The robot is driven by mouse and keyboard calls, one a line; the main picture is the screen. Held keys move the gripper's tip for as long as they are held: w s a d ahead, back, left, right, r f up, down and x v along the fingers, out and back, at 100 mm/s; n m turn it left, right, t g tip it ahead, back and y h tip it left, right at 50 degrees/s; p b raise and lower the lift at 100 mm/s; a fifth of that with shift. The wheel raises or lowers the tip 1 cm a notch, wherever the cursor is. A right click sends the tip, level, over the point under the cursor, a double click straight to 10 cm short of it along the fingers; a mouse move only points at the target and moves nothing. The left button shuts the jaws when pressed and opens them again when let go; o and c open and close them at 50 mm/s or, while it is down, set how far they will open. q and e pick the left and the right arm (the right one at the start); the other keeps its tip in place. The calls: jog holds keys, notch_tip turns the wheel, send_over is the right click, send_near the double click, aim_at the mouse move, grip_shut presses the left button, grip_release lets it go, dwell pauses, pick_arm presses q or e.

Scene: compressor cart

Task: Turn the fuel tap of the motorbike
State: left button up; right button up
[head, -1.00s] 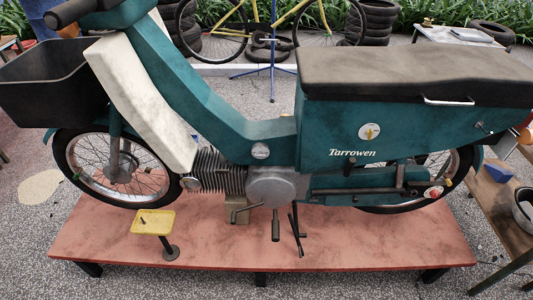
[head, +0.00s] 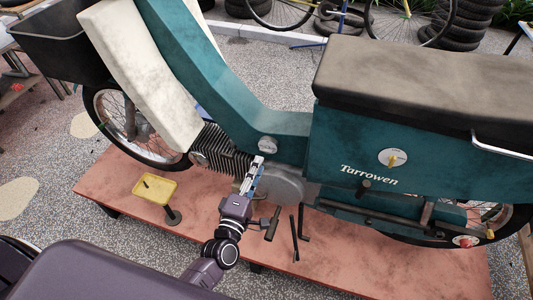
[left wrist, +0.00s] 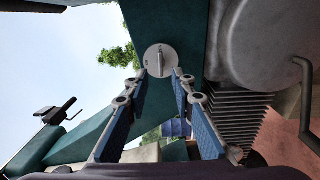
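The teal motorbike (head: 350,125) stands on a low red platform. A round grey knob with a raised bar (head: 268,145), which looks like the fuel tap, sits on its frame above the engine. It also shows in the left wrist view (left wrist: 161,61), facing the camera. My left gripper (head: 259,160) is just below this knob in the head view. In the left wrist view its fingers (left wrist: 160,74) are open and empty, with the knob beyond the gap between the tips. I cannot tell whether they touch it. My right gripper is not in view.
A round white plate with a yellow pointer (head: 392,157) is on the side panel. The finned engine (head: 222,150) and pedal (head: 272,224) are close to my left arm. A yellow tray on a stand (head: 155,188) is on the platform (head: 335,262).

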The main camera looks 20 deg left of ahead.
aim_at(267, 149)
pick_arm(q)
jog(key=w, duration=0.5)
jog(key=shift+w+d, duration=0.1)
jog(key=shift+d, duration=0.1)
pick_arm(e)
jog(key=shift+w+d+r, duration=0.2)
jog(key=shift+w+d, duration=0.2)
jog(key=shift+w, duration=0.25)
pick_arm(q)
grip_shut()
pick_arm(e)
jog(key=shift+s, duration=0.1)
